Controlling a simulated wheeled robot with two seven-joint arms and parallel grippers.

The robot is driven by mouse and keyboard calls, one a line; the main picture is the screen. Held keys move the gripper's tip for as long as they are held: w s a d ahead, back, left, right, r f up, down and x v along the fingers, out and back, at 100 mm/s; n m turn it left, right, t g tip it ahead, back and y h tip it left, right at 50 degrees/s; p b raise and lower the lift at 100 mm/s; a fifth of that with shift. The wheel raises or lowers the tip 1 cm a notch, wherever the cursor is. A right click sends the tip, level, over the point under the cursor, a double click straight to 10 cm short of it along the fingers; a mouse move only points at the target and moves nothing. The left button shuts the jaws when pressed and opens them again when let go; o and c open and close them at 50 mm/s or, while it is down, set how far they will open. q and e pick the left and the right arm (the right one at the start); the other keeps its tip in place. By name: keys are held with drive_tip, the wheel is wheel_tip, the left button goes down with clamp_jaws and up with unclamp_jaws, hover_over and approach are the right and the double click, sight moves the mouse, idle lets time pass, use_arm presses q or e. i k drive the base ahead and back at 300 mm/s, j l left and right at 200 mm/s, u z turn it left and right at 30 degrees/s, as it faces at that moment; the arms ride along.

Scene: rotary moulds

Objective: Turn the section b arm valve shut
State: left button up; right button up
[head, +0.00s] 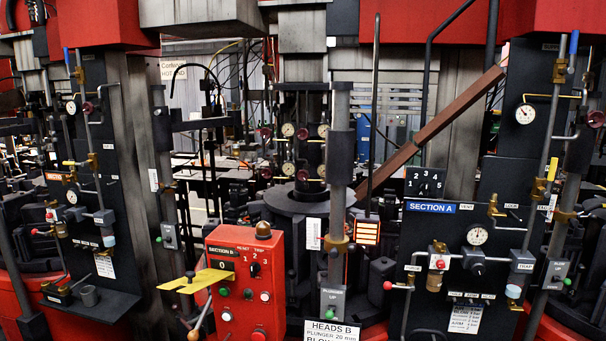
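A red control box (245,285) labelled "SECTION B" stands at the lower middle, with knobs and buttons. A dark panel (85,200) at the left carries gauges, pipes and brass valves. On it, a yellow-handled valve (72,163) sits on a brass body, its handle roughly level. Another brass valve (92,160) is beside it on a pipe. The small labels there are too small to read, so I cannot tell which valve is the section b arm valve or how it is set. Neither of my grippers is in view.
A panel labelled "SECTION A" (430,208) stands at the right, with a gauge (477,236) and more valves. A yellow plate (197,280) juts out left of the red box. A brown beam (430,130) slants behind.

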sight(302, 175)
drive_tip(key=i+j+u, duration=0.4)
drive_tip(key=u, duration=0.15)
drive_tip(key=i+j+u, duration=0.25)
drive_tip(key=u, duration=0.2)
drive_tip(key=i+j+u, duration=0.2)
drive_tip(key=u, duration=0.25)
drive_tip(key=i+u, duration=0.2)
drive_tip(key=i, duration=0.4)
drive_tip(key=i+z, duration=0.25)
drive_tip(key=i+j+z, duration=0.1)
drive_tip(key=i+z, duration=0.4)
drive_tip(key=z, duration=0.2)
drive_tip(key=i+z, duration=0.2)
drive_tip(key=z, duration=0.25)
drive_tip(key=i+j+z, duration=0.2)
drive_tip(key=z, duration=0.3)
drive_tip(key=i+j+z, duration=0.15)
drive_tip(key=i+z, duration=0.25)
drive_tip(key=i+j+z, duration=0.15)
drive_tip(key=z, duration=0.3)
